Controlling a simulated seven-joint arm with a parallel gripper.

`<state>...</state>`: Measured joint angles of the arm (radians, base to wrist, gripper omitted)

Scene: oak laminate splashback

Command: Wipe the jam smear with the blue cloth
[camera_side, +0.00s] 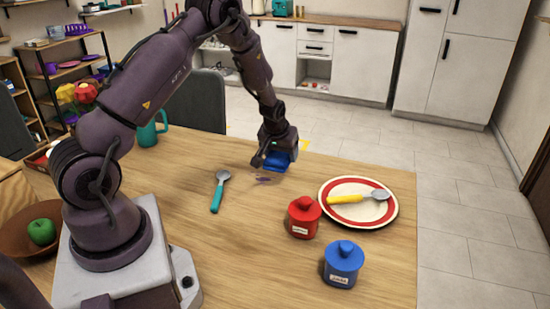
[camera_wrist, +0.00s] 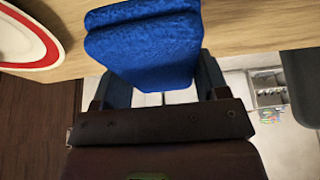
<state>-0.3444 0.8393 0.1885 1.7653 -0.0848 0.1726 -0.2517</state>
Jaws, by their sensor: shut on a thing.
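The blue cloth (camera_side: 279,161) is a folded pad held in my gripper (camera_side: 273,158) near the far edge of the table. In the wrist view the cloth (camera_wrist: 145,48) fills the space between the fingers of my gripper (camera_wrist: 160,88), which is shut on it. The jam smear (camera_side: 263,180) is a small dark purple mark on the wooden table, just in front of the cloth in the side view. I cannot tell whether the cloth touches the table. The smear does not show in the wrist view.
A teal-handled spoon (camera_side: 219,191) lies left of the smear. A red jar (camera_side: 304,217), a blue jar (camera_side: 343,264) and a red-rimmed plate (camera_side: 392,208) with a yellow-handled spoon (camera_side: 357,198) stand to the right. A teal mug (camera_side: 148,133) stands far left. The table's middle is clear.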

